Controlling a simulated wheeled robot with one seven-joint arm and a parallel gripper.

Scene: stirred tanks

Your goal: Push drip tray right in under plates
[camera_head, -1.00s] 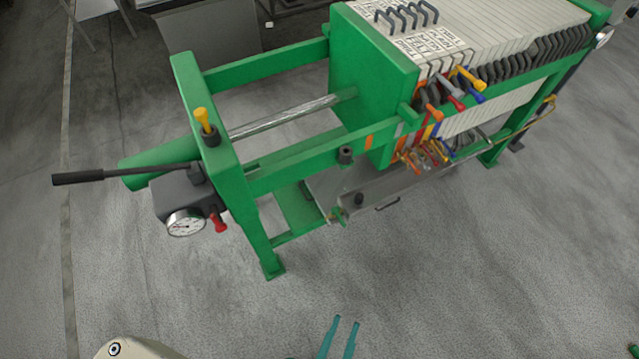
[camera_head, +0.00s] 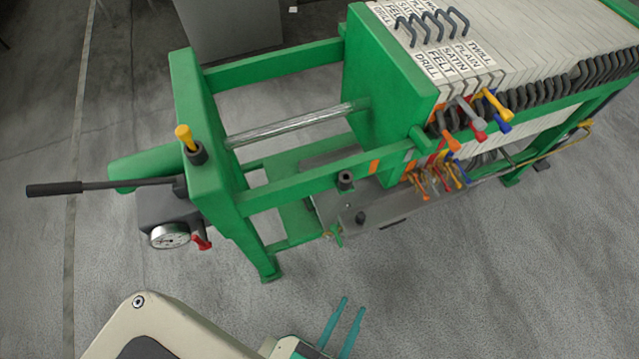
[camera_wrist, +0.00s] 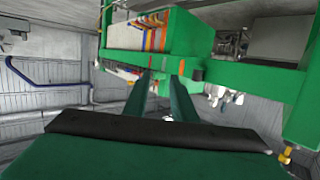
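The drip tray (camera_head: 378,210) is a grey metal tray low under the green filter press in the head view. Its near end sticks out left of the plate pack, below the open part of the frame. A dark handle is on its front side. The white filter plates (camera_head: 520,45) stand packed at the upper right. My gripper (camera_head: 353,303) has two teal fingers, apart and empty, over the floor in front of the press and short of the tray. In the wrist view, my gripper (camera_wrist: 162,72) points towards the press; I cannot make out the tray there.
The green press frame (camera_head: 215,150) has a leg at the left front. A black lever (camera_head: 55,188) and a pressure gauge (camera_head: 169,236) stick out left. Coloured taps (camera_head: 440,170) hang beside the plates above the tray. The floor in front is clear.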

